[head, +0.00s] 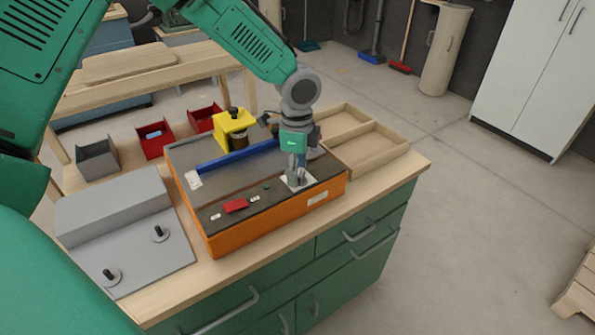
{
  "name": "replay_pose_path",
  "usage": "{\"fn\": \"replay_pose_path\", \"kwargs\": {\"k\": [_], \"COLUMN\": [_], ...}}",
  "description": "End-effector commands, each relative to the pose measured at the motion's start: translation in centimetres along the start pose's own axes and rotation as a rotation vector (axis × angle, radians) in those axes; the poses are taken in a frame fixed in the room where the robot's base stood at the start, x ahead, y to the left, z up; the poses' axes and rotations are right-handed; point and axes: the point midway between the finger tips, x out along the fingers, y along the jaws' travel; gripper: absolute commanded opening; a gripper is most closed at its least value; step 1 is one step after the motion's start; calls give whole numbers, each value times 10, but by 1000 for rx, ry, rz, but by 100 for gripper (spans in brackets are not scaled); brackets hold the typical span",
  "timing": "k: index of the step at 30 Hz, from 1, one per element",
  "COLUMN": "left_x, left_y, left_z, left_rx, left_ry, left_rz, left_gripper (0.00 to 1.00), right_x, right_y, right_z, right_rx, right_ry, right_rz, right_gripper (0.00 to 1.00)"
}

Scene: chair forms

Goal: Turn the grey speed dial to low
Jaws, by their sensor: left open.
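The orange machine (235,232) with a dark grey top stands on the wooden workbench. On its front panel, near the right corner, is a pale square plate (291,184); the grey speed dial there is mostly hidden by my gripper, and its setting cannot be read. My left gripper (298,176) is open and points down at this plate, its fingertips at the dial. I cannot tell whether they touch it. My right gripper is not in view.
A red switch (235,205) sits left of the dial on the panel. A blue fence (238,156) and a yellow head (234,127) are behind. A wooden tray (374,155) lies to the right, a grey fixture (115,205) to the left. Small bins stand at the back left.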

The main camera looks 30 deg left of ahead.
Motion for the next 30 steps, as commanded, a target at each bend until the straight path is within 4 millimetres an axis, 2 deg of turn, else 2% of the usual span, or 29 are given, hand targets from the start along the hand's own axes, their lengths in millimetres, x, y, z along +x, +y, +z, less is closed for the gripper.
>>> {"fn": "replay_pose_path", "kwargs": {"k": [10,14,15,30], "left_x": [4,4,5,6], "left_y": [0,0,0,-1], "left_z": [-1,1,2,6], "left_rx": [3,2,2,-6], "left_ry": [0,1,2,-7], "left_rz": [-1,0,1,3], "left_gripper": [50,4,1,1], "right_x": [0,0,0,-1], "right_y": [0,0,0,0], "right_z": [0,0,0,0], "right_rx": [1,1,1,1], "right_ry": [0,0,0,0], "right_rz": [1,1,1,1], "right_gripper": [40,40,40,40]}}
